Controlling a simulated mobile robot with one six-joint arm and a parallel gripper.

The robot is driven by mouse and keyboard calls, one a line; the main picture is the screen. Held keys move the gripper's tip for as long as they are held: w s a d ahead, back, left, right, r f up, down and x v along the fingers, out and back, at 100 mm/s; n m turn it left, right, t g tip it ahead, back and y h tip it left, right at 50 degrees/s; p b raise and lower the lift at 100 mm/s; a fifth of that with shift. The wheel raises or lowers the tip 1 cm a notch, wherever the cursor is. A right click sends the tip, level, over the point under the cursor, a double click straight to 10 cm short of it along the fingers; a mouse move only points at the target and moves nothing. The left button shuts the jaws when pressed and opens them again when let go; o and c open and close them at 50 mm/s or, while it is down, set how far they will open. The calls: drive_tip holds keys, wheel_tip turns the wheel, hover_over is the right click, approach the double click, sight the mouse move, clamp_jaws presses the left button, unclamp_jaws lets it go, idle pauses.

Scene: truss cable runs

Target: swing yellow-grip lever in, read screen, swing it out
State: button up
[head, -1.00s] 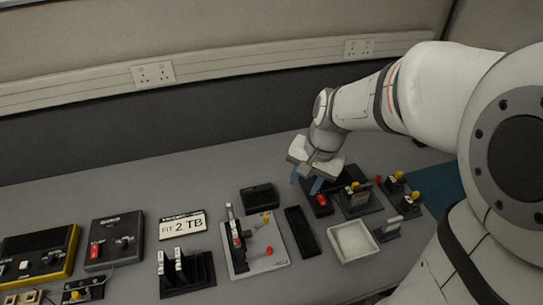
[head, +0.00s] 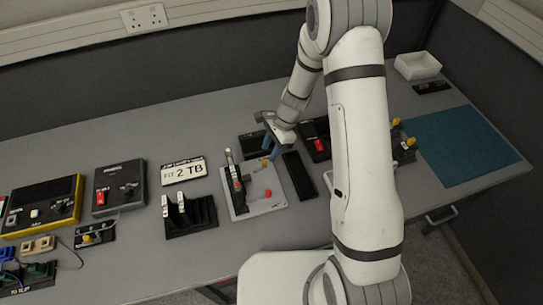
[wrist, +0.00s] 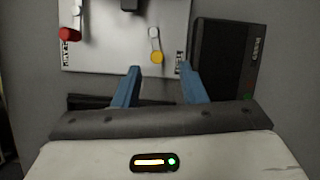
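The light grey lever board (head: 239,207) stands mid-bench, with a yellow-grip lever (head: 264,162) at its far side and a red-grip lever at its near side. In the wrist view the yellow grip (wrist: 156,57) points toward my gripper (wrist: 161,72), and the red grip (wrist: 69,34) is at left. My gripper is open, its blue fingers apart on either side of the yellow grip's line, with nothing between them. In the head view my gripper (head: 271,150) is by the board's far right corner. A black box (wrist: 222,60) lies beside the board; I see no readable screen.
A dark narrow tray (head: 300,176) lies right of the board. A black slotted rack (head: 189,216) and a "FIT 2 TB" sign (head: 184,171) are to its left. A red-switch unit (head: 319,146) is partly behind my arm. The blue mat (head: 465,145) is clear.

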sight(266, 162)
drive_tip(key=shift+x, duration=2.15)
drive_tip(key=shift+c, duration=0.4)
clamp_jaws()
